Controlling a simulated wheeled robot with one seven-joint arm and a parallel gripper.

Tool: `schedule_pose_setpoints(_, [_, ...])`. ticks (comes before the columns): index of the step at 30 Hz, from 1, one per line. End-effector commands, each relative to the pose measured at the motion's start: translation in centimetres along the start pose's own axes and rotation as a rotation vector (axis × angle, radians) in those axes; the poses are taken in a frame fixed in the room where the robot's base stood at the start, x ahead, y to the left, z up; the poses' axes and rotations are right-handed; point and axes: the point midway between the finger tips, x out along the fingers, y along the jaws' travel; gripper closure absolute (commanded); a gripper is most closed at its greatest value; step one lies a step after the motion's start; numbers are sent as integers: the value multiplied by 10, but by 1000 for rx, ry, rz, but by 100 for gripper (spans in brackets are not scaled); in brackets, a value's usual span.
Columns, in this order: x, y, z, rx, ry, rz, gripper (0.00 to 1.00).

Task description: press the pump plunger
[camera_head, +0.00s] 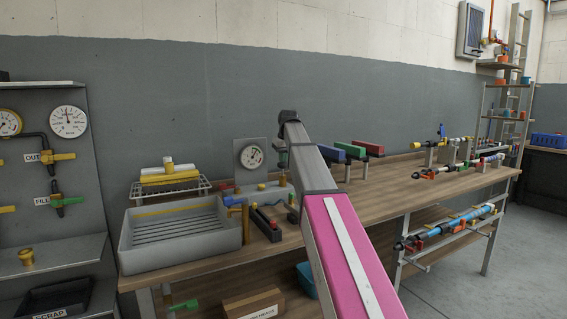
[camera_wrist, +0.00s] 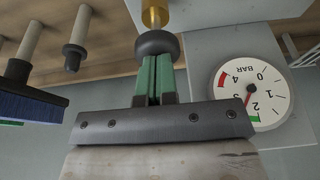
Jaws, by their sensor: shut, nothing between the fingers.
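The pump plunger has a round black knob (camera_wrist: 157,43) on a brass stem (camera_wrist: 154,15), seen at the top middle of the wrist view. My gripper (camera_wrist: 155,60) is shut, its green fingers side by side and empty. Its fingertips are right at the knob; I cannot tell whether they press on it or stop just short. The gauge marked BAR (camera_wrist: 247,95) is to the right of the knob in the wrist view. In the head view the gauge (camera_head: 251,156) stands on a grey panel on the bench, and my arm hides most of the pump and gripper.
The wooden bench (camera_head: 410,186) runs along the wall. A grey tray (camera_head: 180,262) and a wire rack with yellow cloths (camera_head: 170,175) stand left of the pump.

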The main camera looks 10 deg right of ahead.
Motion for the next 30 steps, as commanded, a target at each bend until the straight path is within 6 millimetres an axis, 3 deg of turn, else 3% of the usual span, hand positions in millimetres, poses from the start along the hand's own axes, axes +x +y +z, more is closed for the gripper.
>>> schedule_pose_setpoints(3, [-22, 0, -16, 0, 3, 1, 100])
schedule_pose_setpoints(15, [-99, 0, -12, 0, 2, 1, 100])
schedule_pose_setpoints(21, [-115, 0, -12, 0, 2, 0, 100])
schedule_pose_setpoints(30, [-118, 0, -11, 0, 1, 0, 100])
